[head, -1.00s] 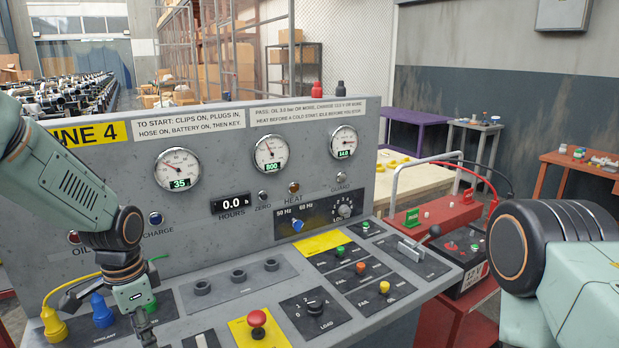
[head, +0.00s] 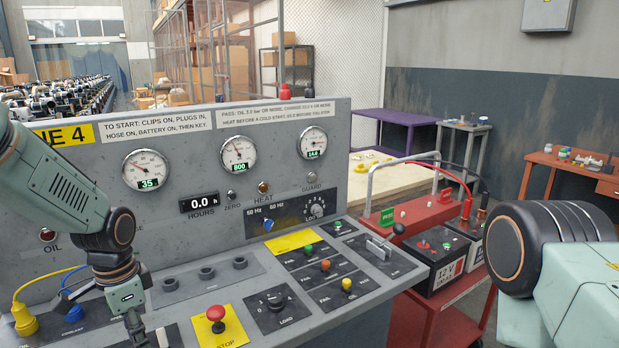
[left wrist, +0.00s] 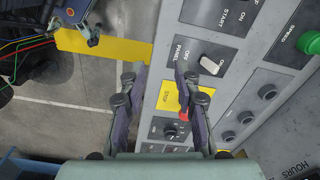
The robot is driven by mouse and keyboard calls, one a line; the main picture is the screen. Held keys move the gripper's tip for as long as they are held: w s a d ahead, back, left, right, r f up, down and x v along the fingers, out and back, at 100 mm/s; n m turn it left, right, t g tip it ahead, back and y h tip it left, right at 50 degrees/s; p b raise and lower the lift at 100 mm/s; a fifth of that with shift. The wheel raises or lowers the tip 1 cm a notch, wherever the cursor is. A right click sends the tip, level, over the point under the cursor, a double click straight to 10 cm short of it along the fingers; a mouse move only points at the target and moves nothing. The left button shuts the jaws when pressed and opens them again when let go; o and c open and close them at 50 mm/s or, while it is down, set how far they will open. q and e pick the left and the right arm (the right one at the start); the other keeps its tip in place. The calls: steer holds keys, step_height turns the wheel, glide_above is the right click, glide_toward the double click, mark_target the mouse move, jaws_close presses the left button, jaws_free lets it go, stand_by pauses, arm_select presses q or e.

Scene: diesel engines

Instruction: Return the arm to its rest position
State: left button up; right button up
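My left arm comes in from the left in the head view, bent at the elbow. Its gripper (head: 138,330) points down over the lower left of the grey control panel (head: 90,168), and its tips are cut by the picture's bottom edge. In the left wrist view the two fingers of the left gripper (left wrist: 162,78) are apart with nothing held between them. The yellow STOP plate (left wrist: 167,96) and panel switches show beyond them. My right arm shows at the right edge of the head view; its gripper is out of view.
The red stop button (head: 215,313) stands up from the panel right of the left gripper. Yellow (head: 24,320) and blue (head: 73,312) plugs are at its left. A red cart (head: 440,318) carrying batteries (head: 437,262) stands right of the panel, near my right arm.

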arm_select(q)
steer(key=d+f+n+t+h+b, duration=0.1)
steer(key=d+f+n+t+b, duration=0.35)
steer(key=f, duration=0.45)
steer(key=s+d+f+n+b, duration=0.2)
steer(key=s+f+n+b, duration=0.2)
steer(key=s+f, duration=0.6)
steer(key=s+d+f+n+g+y+b, duration=0.1)
steer(key=s+f+g+b, duration=0.3)
steer(key=s+f+b, duration=0.5)
steer(key=s+f, duration=1)
steer(key=s, duration=0.2)
steer(key=shift+s+d+f+b, duration=0.2)
steer(key=shift+s+d+b, duration=0.1)
steer(key=shift+s, duration=0.05)
steer(key=shift+g, duration=0.25)
